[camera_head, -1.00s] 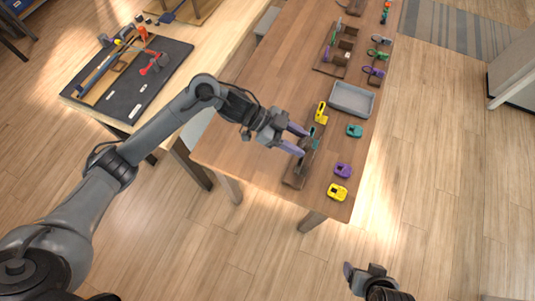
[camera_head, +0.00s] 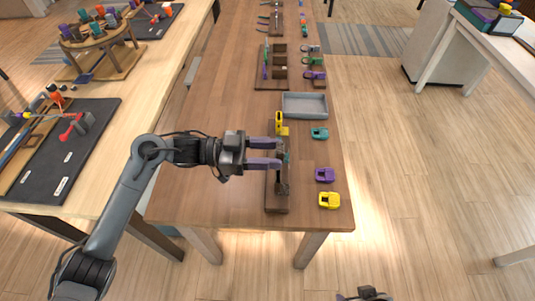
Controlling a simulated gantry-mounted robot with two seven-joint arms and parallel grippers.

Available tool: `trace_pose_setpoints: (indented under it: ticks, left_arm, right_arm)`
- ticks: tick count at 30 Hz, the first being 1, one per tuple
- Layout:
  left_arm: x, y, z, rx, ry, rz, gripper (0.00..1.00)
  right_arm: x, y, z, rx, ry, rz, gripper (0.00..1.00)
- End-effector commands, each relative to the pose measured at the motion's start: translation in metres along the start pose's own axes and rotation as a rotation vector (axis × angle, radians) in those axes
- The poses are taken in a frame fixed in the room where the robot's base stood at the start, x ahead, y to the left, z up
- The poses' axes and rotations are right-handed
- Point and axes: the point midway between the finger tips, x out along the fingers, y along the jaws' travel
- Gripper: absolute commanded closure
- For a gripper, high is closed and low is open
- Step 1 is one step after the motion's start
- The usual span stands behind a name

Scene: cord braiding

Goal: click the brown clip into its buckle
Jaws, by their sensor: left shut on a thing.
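My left gripper (camera_head: 280,153) reaches in from the left over a narrow brown rack (camera_head: 276,207) near the table's front end. Its purple fingers are shut on a small dark thing, mostly hidden between the tips. I cannot make out whether it is the brown clip. No brown buckle can be picked out. My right gripper (camera_head: 366,294) is at the bottom edge, mostly cut off, away from the table.
A yellow piece (camera_head: 281,128) stands at the rack's far end. Teal (camera_head: 319,133), purple (camera_head: 325,175) and yellow (camera_head: 329,200) buckle-like pieces lie along the table's right side. A grey tray (camera_head: 305,94) is behind. The table left of the rack is clear.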

Motion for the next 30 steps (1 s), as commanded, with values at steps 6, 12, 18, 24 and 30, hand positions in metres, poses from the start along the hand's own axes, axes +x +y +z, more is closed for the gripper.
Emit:
trace_pose_setpoints:
  ticks: [6,12,18,24,30]
  left_arm:
    - [0.000,0.000,0.011,0.000,0.000,0.000,0.85]
    - [0.000,0.000,0.025,0.000,-0.001,0.000,0.85]
    - [0.000,0.000,0.040,0.000,-0.001,0.000,0.85]
    - [0.000,0.000,0.053,-0.002,-0.002,-0.001,0.85]
    - [0.000,0.000,0.063,-0.001,-0.002,-0.001,0.85]
  right_arm:
    - [0.011,-0.002,0.004,0.004,0.000,-0.004,0.23]
    - [0.025,-0.003,0.009,0.004,-0.002,-0.005,0.23]
    - [0.040,-0.003,0.015,0.003,-0.003,-0.005,0.23]
    - [0.046,-0.002,0.017,-0.003,-0.006,-0.001,0.23]
    - [0.050,-0.002,0.018,-0.006,-0.006,0.002,0.23]
